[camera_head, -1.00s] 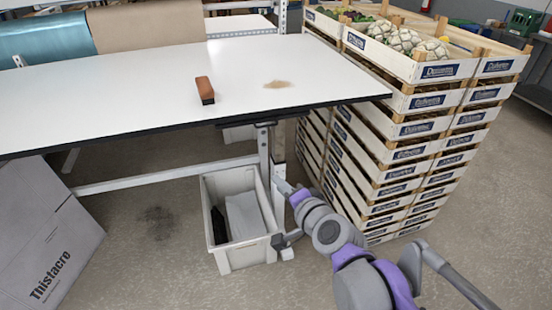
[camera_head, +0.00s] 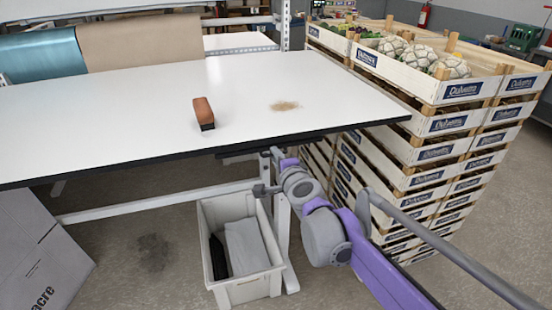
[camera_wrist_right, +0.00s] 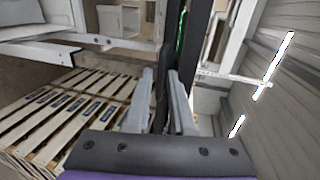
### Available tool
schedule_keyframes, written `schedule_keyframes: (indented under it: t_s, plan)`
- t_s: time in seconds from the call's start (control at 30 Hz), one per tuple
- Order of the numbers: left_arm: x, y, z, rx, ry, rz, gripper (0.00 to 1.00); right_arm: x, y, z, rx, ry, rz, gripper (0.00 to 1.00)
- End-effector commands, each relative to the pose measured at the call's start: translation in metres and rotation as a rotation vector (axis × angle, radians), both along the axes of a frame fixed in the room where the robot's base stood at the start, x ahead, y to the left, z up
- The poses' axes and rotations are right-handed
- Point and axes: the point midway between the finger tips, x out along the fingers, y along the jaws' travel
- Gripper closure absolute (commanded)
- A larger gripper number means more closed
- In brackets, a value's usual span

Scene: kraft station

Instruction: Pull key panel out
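A thin dark panel (camera_head: 236,153) sits under the front edge of the white table (camera_head: 120,110); I take it for the key panel, and its keys cannot be made out. My right gripper (camera_head: 275,153) is at the underside of the table edge, right by this panel. In the right wrist view the two grey fingers (camera_wrist_right: 163,74) stand apart with a gap between them. A dark upright strip with a green glow (camera_wrist_right: 181,35) lies at and beyond the gap; contact cannot be told. My left gripper is not in view.
A brown-and-black brush (camera_head: 204,113) lies on the table. A white bin (camera_head: 214,286) stands below it, close to my right arm. Stacked crates (camera_head: 420,150) rise at the right. A grey box (camera_head: 38,250) is at the lower left.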

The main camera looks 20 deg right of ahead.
Motion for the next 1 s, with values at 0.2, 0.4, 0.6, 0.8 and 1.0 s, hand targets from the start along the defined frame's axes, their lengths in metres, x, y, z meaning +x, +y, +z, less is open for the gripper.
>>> schedule_keyframes:
  t_s: [0.2, 0.4, 0.6, 0.8, 1.0]
  plan:
    - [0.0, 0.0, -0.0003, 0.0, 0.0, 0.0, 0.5, 0.0034, 0.0003, -0.0006, 0.0, 0.0, 0.0, 0.78]
    - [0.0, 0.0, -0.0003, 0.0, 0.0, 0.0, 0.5, 0.0031, 0.0003, -0.0006, 0.0, 0.0, 0.0, 0.94]
    - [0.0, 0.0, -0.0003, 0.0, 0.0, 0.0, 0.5, 0.003, 0.0002, -0.0006, 0.0, 0.0, 0.0, 1.0]
    - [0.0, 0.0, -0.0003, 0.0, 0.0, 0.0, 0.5, 0.0029, 0.0002, -0.0006, 0.0, 0.0, 0.0, 1.0]
    - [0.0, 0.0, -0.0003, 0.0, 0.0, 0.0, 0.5, 0.0028, 0.0002, -0.0006, 0.0, 0.0, 0.0, 1.0]
